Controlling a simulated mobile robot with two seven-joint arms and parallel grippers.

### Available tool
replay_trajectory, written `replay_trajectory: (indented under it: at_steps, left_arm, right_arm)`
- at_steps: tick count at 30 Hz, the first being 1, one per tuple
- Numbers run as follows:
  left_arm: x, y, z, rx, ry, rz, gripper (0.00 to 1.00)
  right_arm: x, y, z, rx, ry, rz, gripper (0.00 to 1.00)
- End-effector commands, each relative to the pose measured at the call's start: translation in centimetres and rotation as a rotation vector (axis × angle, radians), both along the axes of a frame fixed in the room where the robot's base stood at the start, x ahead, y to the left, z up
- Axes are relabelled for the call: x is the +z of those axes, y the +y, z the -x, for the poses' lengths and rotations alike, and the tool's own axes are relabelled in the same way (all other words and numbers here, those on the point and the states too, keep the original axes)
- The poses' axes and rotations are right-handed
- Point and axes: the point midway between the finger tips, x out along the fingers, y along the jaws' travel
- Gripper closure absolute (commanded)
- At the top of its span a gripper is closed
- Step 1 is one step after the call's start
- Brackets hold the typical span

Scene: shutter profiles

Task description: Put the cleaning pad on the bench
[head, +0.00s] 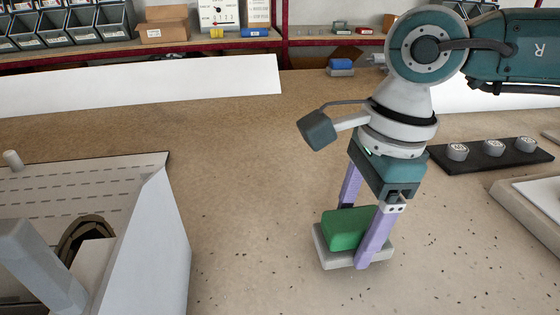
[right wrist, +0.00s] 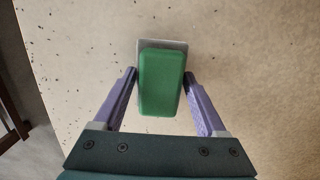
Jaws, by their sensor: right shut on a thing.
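The cleaning pad (head: 345,229) is a green block on a pale grey base, right of centre in the head view. My right gripper (head: 356,235) is shut on it, with one lilac finger on each side. The pad is level and low over the bench (head: 250,200); I cannot tell whether its base touches the surface. In the right wrist view the pad (right wrist: 160,85) sits between the two fingertips, its grey base showing at the far end. My left gripper is not in view.
A grey slotted machine (head: 85,190) stands at the left. A black strip with round grey knobs (head: 493,150) lies at the right, near a pale tray (head: 535,205). Long white profiles (head: 140,85) lie at the back. Dark specks are scattered around the pad; the bench middle is clear.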

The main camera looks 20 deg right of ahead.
Motion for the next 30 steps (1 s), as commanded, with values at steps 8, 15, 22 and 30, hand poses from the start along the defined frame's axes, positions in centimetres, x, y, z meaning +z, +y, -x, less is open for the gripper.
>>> replay_trajectory:
  at_steps: [8,15,22,30]
  left_arm:
    - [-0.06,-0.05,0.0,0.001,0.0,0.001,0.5]
    - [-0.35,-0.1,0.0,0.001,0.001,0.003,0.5]
    - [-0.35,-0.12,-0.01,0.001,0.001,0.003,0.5]
    - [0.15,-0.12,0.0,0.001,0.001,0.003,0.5]
  right_arm:
    - [-0.76,0.01,-0.03,0.001,-0.002,0.0,0.83]
    - [-1.03,0.0,-0.02,0.0,-0.001,0.0,0.19]
    - [-1.01,0.0,-0.02,0.0,-0.001,0.0,0.0]
    - [-0.38,-0.03,-0.04,0.0,-0.002,0.0,0.0]
